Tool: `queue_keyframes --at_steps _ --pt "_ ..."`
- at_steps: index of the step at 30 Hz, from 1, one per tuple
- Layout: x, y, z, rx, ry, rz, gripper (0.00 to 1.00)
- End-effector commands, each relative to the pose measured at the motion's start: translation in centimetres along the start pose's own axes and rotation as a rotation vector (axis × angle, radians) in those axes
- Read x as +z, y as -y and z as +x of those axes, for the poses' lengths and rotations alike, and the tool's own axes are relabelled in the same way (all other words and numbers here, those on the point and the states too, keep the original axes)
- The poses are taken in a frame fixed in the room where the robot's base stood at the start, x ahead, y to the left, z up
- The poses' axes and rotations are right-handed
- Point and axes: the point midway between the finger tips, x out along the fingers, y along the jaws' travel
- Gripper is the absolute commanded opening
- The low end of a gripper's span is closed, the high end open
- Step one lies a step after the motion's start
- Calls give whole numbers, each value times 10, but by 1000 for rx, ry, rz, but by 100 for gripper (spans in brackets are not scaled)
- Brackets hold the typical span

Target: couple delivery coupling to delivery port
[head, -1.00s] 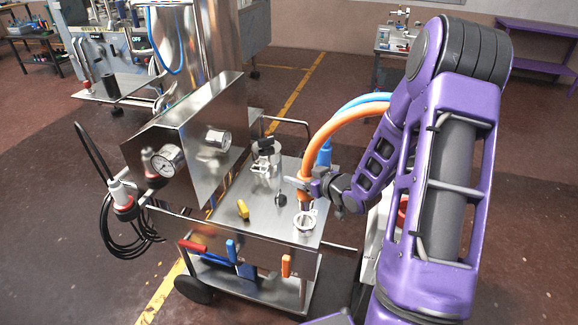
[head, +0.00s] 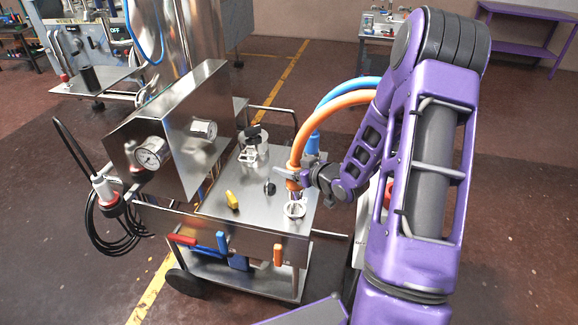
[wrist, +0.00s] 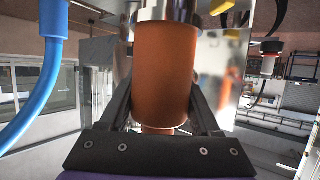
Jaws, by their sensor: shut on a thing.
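The delivery coupling is an orange cylinder (wrist: 166,75) on the end of the orange hose (head: 335,104). My gripper (head: 303,178) is shut on it, one finger on each side in the wrist view. The coupling hangs roughly upright over the right front of the cart's steel top. The likely delivery port is a pale ringed fitting (head: 294,209) just below the coupling in the head view. I cannot tell whether the two touch. The coupling's lower end is partly hidden.
A blue hose (head: 350,92) with a blue fitting (head: 313,143) stands behind my gripper. A yellow handle (head: 232,200), a black knob (head: 269,187) and a clamped canister (head: 253,150) are on the cart top (head: 240,183). A gauge housing (head: 180,130) rises at left.

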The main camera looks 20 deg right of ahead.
Motion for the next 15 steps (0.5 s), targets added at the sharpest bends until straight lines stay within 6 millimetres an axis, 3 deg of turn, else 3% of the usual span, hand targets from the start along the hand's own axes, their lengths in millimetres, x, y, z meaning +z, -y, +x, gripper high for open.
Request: queue_keyframes --at_steps 15 --pt "29 0 13 0 -3 0 0"
